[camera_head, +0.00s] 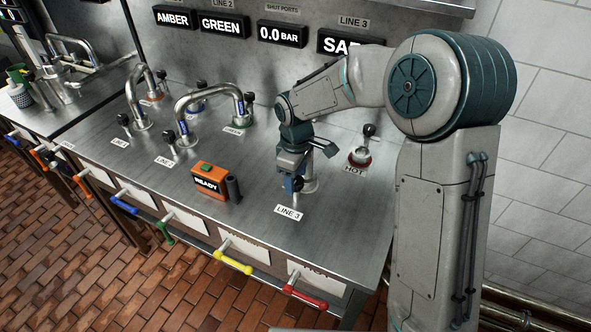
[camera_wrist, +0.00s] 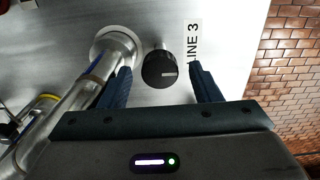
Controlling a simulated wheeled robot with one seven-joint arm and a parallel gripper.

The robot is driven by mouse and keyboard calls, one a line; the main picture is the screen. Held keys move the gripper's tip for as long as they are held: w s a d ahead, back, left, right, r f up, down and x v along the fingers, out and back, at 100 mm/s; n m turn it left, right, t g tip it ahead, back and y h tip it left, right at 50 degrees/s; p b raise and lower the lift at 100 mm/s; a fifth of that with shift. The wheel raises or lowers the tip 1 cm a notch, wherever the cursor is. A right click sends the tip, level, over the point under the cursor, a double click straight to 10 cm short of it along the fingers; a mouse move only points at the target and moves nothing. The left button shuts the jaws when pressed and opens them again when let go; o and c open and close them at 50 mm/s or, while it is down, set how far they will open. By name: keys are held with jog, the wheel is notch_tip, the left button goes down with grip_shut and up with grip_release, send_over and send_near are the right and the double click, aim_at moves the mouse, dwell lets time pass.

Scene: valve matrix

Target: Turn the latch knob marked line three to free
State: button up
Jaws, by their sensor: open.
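The line three latch knob (camera_wrist: 159,70) is round and black with a pale pointer mark, on a short metal stem. It stands beside the white LINE 3 label (camera_wrist: 194,42), which also shows in the head view (camera_head: 289,212). My gripper (camera_wrist: 160,68) is open, one dark blue finger on each side of the knob in the wrist view, with visible gaps to it. In the head view my gripper (camera_head: 291,172) is low over the bench and largely hides the knob. Whether the fingers reach down around the knob I cannot tell.
A metal pipe with a round flange (camera_wrist: 115,45) stands close beside the left finger. On the steel bench (camera_head: 255,160) are an orange READY box (camera_head: 209,181), other bent pipes (camera_head: 215,92) and a HOT valve (camera_head: 361,155). A wall display (camera_head: 345,43) under LINE 3 is partly hidden by my arm.

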notch_tip(320, 180, up, 14)
jog(key=shift+b, duration=0.3)
jog(key=shift+f, duration=0.1)
dwell(0.3)
jog(key=s+d+f+m+t, duration=0.2)
jog(key=s+d+m+t, duration=0.1)
jog(key=s+d+m, duration=1)
jog(key=s+d, duration=0.5)
jog(key=s, duration=0.3)
jog(key=shift+s+d+f+m, duration=0.15)
jog(key=shift+d+f+m, duration=0.1)
jog(key=shift+m, duration=0.15)
